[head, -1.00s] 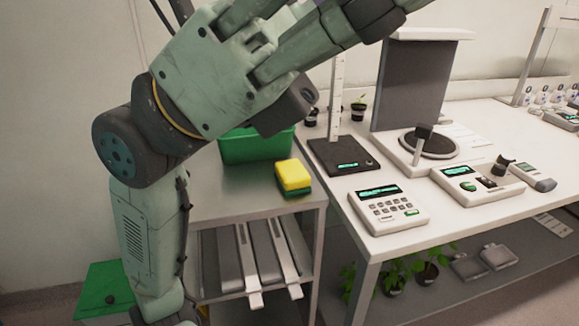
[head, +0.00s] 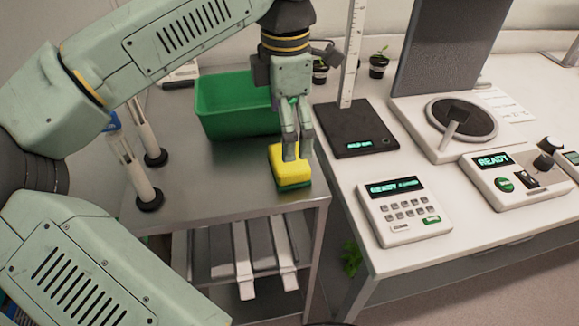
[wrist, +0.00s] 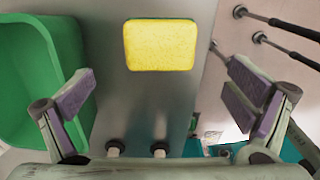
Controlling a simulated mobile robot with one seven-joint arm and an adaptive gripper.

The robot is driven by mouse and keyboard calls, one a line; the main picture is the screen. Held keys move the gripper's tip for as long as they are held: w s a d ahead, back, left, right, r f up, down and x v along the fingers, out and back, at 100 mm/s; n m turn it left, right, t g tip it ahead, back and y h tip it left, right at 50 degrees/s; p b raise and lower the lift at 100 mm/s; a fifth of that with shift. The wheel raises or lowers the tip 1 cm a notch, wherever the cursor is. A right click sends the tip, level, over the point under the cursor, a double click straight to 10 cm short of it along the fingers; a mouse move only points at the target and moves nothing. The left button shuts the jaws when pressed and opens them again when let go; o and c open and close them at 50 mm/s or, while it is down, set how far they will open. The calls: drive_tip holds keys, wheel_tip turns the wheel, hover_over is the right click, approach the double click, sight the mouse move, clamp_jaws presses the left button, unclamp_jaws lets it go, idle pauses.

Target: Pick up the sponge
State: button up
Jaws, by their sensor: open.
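The sponge (head: 288,172) is yellow on top with a green underside. It lies flat on the metal cart top, near its right front corner. In the wrist view the sponge (wrist: 160,45) shows whole at the top centre. My gripper (head: 296,155) points down over the sponge in the head view, its fingers overlapping the sponge's far part. In the wrist view my gripper (wrist: 165,98) has its fingers wide apart with nothing between them, and the sponge sits beyond the fingertip line. I cannot tell the exact height gap.
A green bin (head: 235,118) stands behind the sponge on the cart top (head: 215,175). Upright tools on round black bases (head: 150,199) stand at the left. To the right, a white bench holds a keypad device (head: 405,212), a black scale (head: 352,130) and other instruments.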

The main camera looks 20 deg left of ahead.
drive_tip(key=f+b, duration=0.2)
drive_tip(key=f, duration=0.1)
drive_tip(key=f+b, duration=0.2)
drive_tip(key=f, duration=0.2)
drive_tip(key=shift+w+d+f, duration=0.15)
drive_tip(key=shift+d, duration=0.05)
drive_tip(key=shift+c, duration=0.3)
drive_tip(key=c, duration=1)
drive_tip(key=shift+r, duration=0.65)
wheel_tip(320, 180, up, 2)
drive_tip(key=shift+r+b, duration=0.15)
drive_tip(key=shift+b, duration=0.35)
drive_tip(key=s+d+b, duration=0.1)
drive_tip(key=s, duration=0.4)
drive_tip(key=s+d+r+b, duration=0.1)
drive_tip(key=s+d, duration=0.1)
drive_tip(key=s, duration=0.3)
drive_tip(key=s+d+b, duration=0.1)
drive_tip(key=s+d, duration=0.1)
drive_tip(key=s, duration=0.3)
drive_tip(key=shift+s+d+r, duration=0.1)
drive_tip(key=shift+r, duration=0.15)
